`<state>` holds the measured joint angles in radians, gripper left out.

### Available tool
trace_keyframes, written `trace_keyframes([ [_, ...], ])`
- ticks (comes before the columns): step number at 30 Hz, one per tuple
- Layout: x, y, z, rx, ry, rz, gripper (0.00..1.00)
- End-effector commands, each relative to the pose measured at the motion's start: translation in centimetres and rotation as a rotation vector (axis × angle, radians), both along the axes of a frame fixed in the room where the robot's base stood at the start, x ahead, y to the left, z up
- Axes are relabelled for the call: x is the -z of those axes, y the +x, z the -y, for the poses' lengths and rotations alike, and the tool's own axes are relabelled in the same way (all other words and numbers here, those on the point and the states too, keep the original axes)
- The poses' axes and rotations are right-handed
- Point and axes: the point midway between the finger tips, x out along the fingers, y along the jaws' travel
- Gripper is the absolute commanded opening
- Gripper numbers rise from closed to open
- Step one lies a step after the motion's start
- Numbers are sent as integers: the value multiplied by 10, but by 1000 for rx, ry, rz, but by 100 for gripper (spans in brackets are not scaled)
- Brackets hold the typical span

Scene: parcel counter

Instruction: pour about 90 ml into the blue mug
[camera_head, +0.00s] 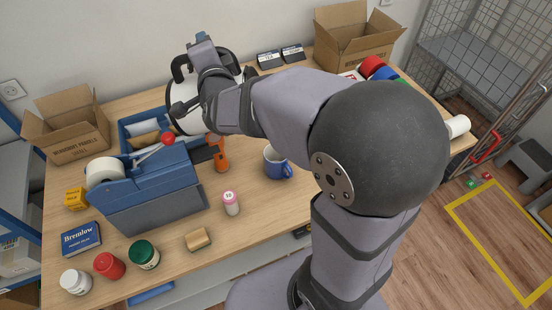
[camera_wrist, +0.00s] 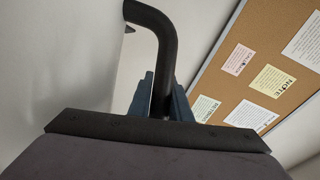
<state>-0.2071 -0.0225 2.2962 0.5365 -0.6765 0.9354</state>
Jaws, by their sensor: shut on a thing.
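The blue mug (camera_head: 284,171) stands upright on the counter, left of my arm's big joint, its opening facing up; I cannot tell what is in it. A white vessel (camera_head: 186,121) with a black handle (camera_head: 180,68) is at the back left, largely hidden behind my wrist. My gripper (camera_wrist: 163,103) is shut on the black handle, which shows between its blue fingers in the wrist view (camera_wrist: 168,52). The vessel is well left of and behind the mug. Its spout and its contents cannot be made out.
A pink-capped bottle (camera_head: 231,203) and a tan block (camera_head: 198,239) are in front. Open cartons (camera_head: 66,130) stand at the back corners. Bare counter surrounds the mug's front.

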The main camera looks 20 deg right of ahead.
Motion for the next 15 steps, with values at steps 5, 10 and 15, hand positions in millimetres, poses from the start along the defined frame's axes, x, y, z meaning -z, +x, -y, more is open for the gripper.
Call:
trace_keyframes([
  [5,3,-6,13,4,42,40,0],
  [10,3,-9,20,4,67,53,0],
  [15,4,-12,25,5,88,64,0],
])
